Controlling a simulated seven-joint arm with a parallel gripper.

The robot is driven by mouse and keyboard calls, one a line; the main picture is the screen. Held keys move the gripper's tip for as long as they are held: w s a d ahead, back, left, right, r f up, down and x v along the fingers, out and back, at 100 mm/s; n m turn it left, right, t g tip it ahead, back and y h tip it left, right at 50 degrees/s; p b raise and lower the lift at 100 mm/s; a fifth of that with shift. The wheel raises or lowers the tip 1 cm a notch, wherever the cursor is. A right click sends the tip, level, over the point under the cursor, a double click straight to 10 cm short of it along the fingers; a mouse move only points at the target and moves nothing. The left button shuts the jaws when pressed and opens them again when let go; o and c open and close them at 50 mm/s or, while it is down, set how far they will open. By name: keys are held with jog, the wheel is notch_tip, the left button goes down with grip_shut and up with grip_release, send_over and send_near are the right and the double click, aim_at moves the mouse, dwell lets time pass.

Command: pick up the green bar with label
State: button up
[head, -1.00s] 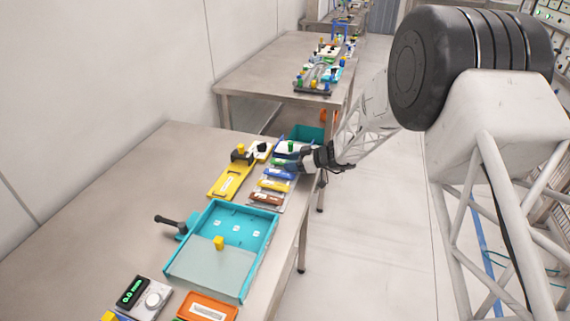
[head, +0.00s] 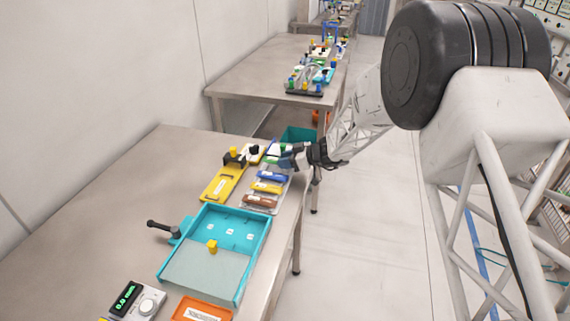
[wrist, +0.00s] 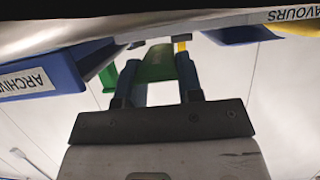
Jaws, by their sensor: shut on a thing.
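The green bar (wrist: 157,66) is between the two blue fingers of my gripper (wrist: 156,75) in the wrist view, and the fingers are shut on it. Its label does not show. In the head view my gripper (head: 289,160) is at the far end of a row of bars, near the table's right edge. It hides most of the green bar there. I cannot tell from this view how far the bar is from its rack.
Blue (head: 273,176), yellow (head: 266,188) and brown (head: 260,201) bars lie in the row nearer the camera. A blue labelled bar (wrist: 40,78) is at left in the wrist view.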

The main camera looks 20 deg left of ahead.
jog(key=shift+r, duration=0.7)
jog(key=shift+s+d+r, duration=0.1)
jog(key=shift+s+r, duration=0.1)
jog(key=shift+r, duration=0.05)
jog(key=s+d, duration=0.2)
jog(key=s, duration=0.2)
jog(key=s+d+r, duration=0.1)
jog(key=s+d, duration=0.2)
jog(key=s, duration=0.2)
jog(key=s+d, duration=0.2)
jog(key=s, duration=0.2)
jog(key=shift+s+d+r, duration=0.15)
jog(key=shift+s+d, duration=0.05)
jog(key=shift+s, duration=0.1)
